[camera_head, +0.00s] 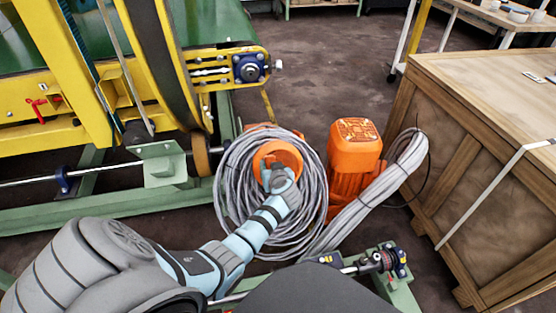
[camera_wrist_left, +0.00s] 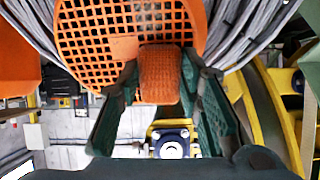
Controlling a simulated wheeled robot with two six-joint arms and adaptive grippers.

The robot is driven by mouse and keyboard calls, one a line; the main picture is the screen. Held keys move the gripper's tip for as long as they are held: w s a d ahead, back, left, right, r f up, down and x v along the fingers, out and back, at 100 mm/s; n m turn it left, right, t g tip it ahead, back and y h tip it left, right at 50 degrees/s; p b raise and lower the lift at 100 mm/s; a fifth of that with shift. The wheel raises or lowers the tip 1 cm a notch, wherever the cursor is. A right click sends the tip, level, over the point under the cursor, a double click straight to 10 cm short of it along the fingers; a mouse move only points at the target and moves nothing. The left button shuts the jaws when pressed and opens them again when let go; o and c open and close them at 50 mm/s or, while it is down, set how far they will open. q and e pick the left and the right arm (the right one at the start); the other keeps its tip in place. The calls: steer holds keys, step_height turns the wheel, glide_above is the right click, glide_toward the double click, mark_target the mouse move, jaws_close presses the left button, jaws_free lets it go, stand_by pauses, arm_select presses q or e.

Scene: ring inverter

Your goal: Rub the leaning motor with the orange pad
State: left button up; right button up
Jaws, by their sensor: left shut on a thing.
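The leaning motor (camera_head: 268,152) is orange and sits amid a grey cable coil in the head view; my gripper covers part of it. In the left wrist view its round orange grille (camera_wrist_left: 90,38) fills the upper middle. My left gripper (camera_head: 278,176) is at the motor's face. In the wrist view its two dark green fingers are shut on the textured orange pad (camera_wrist_left: 160,78), which overlaps the grille's lower edge. I cannot tell whether pad and grille touch. My right gripper is not in view.
A second orange motor (camera_head: 354,152) stands upright right of the coil (camera_head: 232,178). A bundle of grey cable (camera_head: 375,194) leans against it. A large wooden crate (camera_head: 480,130) stands at right. Yellow and green machinery (camera_head: 60,105) fills the left. Dark floor is open behind the motors.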

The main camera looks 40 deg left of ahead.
arm_select(q)
steer(key=shift+s+a, duration=0.75)
steer(key=shift+r, duration=0.1)
steer(key=p+v, duration=0.5)
steer(key=v, duration=0.1)
steer(key=p+v, duration=0.1)
steer(key=v, duration=0.2)
steer(key=shift+p, duration=0.4)
